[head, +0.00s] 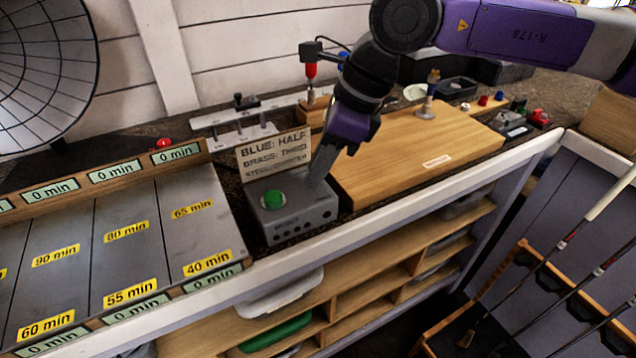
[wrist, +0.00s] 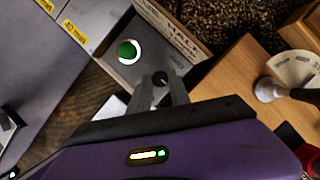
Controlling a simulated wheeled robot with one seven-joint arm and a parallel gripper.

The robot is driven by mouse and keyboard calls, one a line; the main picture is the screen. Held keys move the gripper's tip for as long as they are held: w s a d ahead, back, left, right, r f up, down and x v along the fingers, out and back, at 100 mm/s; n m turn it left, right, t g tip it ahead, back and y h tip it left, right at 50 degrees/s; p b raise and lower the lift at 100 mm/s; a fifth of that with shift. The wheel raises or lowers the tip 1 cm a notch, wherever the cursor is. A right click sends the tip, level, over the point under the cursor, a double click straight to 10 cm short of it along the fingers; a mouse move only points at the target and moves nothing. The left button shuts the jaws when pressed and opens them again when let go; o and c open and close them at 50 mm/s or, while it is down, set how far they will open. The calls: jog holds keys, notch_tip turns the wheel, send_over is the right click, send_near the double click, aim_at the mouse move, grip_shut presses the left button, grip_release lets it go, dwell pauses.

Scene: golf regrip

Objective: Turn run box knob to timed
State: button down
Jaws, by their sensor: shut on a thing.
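The run box (head: 293,219) is a small grey box with a green button (head: 273,199) on its top. In the wrist view the box (wrist: 140,68) shows the green button (wrist: 128,51) and a small black round knob (wrist: 160,78) with a light mark. My gripper (head: 318,172) reaches down onto the right part of the box top. In the wrist view its two fingers (wrist: 165,84) are shut on the knob, one on each side. The knob is hidden behind the fingers in the head view. The lettering around the knob is too small to read.
A sign (head: 275,155) reading "BLUE: HALF, BRASS: TIMED, STEEL: COUNTER" stands behind the box. A wooden board (head: 400,165) lies close on the right. Grey lanes with yellow minute labels (head: 127,294) lie left. The bench's front edge (head: 400,212) is near.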

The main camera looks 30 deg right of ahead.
jog(key=m+b, duration=0.1)
jog(key=b, duration=0.2)
jog(key=m+t+h+b, duration=0.1)
jog(key=m+b, duration=0.3)
jog(key=b, duration=0.1)
jog(key=shift+s+a+f+h+b, duration=0.15)
jog(key=shift+f+h+b, duration=0.15)
jog(key=shift+f+h, duration=0.1)
jog(key=m+b, duration=0.2)
jog(key=b, duration=0.1)
jog(key=m+h+b, duration=0.1)
jog(key=m, duration=0.1)
jog(key=shift+a+r+t+b, duration=0.15)
jog(key=shift+r+t+b, duration=0.15)
jog(key=shift+t, duration=0.1)
jog(key=shift+s+r, duration=0.1)
jog(key=c, duration=1.5)
grip_release()
